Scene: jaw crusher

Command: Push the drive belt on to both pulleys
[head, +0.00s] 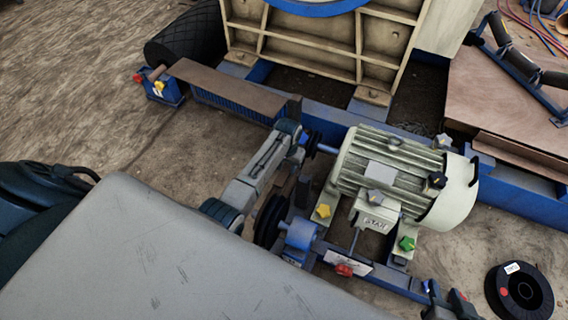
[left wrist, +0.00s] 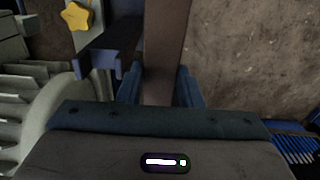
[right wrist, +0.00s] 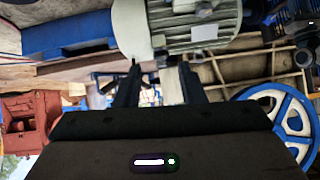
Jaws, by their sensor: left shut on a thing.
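The motor pulley (head: 311,145) is dark and sits on the blue shaft left of the pale motor (head: 395,170). A larger dark grooved pulley (head: 268,221) stands nearer, beside a blue bearing block (head: 299,236). My left arm covers much of the space between them, and its fingertips are hidden in the head view. In the left wrist view my left gripper (left wrist: 160,88) is shut on a flat brown strip (left wrist: 166,40). I cannot tell whether this is the drive belt. My right gripper (head: 448,302) also shows in the right wrist view (right wrist: 160,80). It looks open and empty.
Star knobs, yellow (head: 323,211) and green (head: 406,243), sit by the motor. A brown plank (head: 228,88) lies over blue ribs at the back left. A black spool (head: 520,291) lies at the lower right. The pale crusher frame (head: 320,45) stands behind.

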